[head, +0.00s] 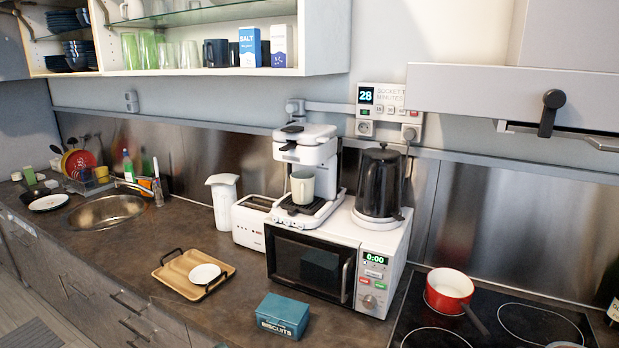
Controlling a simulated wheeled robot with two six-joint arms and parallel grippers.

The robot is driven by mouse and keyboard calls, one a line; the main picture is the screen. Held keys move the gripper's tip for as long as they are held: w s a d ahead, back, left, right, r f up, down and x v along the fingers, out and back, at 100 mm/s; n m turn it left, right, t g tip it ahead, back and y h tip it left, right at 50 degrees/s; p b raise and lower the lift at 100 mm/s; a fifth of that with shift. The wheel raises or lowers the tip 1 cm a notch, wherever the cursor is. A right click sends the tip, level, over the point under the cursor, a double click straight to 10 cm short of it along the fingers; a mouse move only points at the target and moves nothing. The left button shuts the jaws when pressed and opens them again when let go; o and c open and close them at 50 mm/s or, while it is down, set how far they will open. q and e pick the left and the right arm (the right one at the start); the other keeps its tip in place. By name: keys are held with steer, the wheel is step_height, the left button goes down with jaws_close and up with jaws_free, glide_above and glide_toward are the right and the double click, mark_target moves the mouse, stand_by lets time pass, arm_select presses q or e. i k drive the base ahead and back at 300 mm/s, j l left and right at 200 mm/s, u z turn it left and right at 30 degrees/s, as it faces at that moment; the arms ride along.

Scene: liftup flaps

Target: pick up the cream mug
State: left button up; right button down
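A cream mug (302,187) stands upright on the drip tray of the white coffee machine (305,150). The coffee machine stands at the left on top of the microwave or just behind it; the exact support is hard to tell. The mug sits under the machine's spout and its front is unobstructed. Neither of my grippers shows in the head view.
A black kettle (378,182) stands right of the mug on the white microwave (340,262). A white toaster (252,220) and white jug (222,200) are to the left. A wooden tray (167,276) and biscuit tin (283,315) lie in front. A red pan (447,290) sits on the hob.

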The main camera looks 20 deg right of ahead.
mark_target(302, 182)
steer(key=z, duration=0.45)
steer(key=i+j+z, duration=0.2)
steer(key=j+z, duration=0.15)
steer(key=i+j+z, duration=0.1)
steer(key=j+z, duration=0.25)
steer(key=i+j, duration=0.1)
steer(key=j, duration=0.45)
steer(key=i+j+z, duration=0.15)
steer(key=j, duration=0.45)
steer(key=i+j, duration=0.1)
steer(key=j, duration=0.5)
steer(key=l+z, duration=0.05)
